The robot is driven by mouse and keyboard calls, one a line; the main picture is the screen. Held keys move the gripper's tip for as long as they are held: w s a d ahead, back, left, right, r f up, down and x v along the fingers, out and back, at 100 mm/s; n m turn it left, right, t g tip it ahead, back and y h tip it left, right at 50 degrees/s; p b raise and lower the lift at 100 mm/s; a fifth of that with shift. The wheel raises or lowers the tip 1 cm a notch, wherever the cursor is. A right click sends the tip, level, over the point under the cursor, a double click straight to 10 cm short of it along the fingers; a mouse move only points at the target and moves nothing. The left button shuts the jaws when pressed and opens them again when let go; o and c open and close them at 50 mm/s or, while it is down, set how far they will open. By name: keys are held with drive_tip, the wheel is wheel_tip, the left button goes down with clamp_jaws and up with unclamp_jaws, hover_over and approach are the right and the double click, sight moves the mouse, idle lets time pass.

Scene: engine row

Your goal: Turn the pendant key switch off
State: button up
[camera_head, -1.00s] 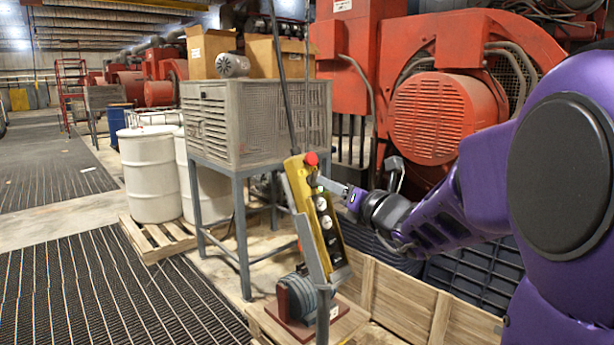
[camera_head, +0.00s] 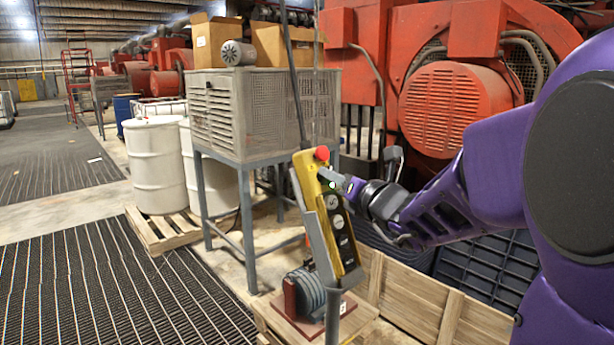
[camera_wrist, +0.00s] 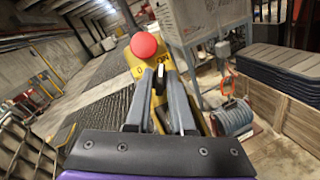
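A dark upright key piece (camera_wrist: 160,80) shows between the fingers. My gripper (camera_head: 336,182) is at the pendant's upper face, just below the red button. In the wrist view its fingers (camera_wrist: 160,73) stand apart on either side of the key, with small gaps showing. The key's exact angle is unclear.
A vented cabinet (camera_head: 262,115) on legs and white drums (camera_head: 157,165) stand behind. The grated floor (camera_head: 110,290) at left is clear.

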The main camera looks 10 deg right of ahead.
clamp_jaws()
drive_tip(key=shift+f+n+b, duration=0.1)
drive_tip(key=shift+n+b, duration=0.3)
drive_tip(key=shift+b, duration=0.1)
drive_tip(key=shift+f+n+y+b, duration=0.2)
drive_tip(key=shift+n+y+b, duration=0.6)
drive_tip(key=shift+n+b, duration=0.4)
drive_tip(key=shift+d+n+g+y+b, duration=0.1)
drive_tip(key=shift+n+g+y+b, duration=0.3)
drive_tip(key=shift+n+y+b, duration=0.55)
drive_tip(key=n+y+b, duration=0.1)
drive_tip(key=n, duration=0.1)
drive_tip(key=n+g+b, duration=0.1)
drive_tip(key=n, duration=0.2)
drive_tip(key=shift+w+r+n+g+y, duration=0.1)
drive_tip(key=shift+n+g+y, duration=0.15)
drive_tip(key=shift+g+y, duration=0.1)
drive_tip(key=shift+d+r+n+g+y+b, duration=0.1)
drive_tip(key=shift+n+g+y+b, duration=0.35)
drive_tip(key=shift+n, duration=0.9)
drive_tip(key=shift+r+n+g+y+b, duration=0.1)
drive_tip(key=shift+n+g+y, duration=0.5)
drive_tip(key=shift+n, duration=0.75)
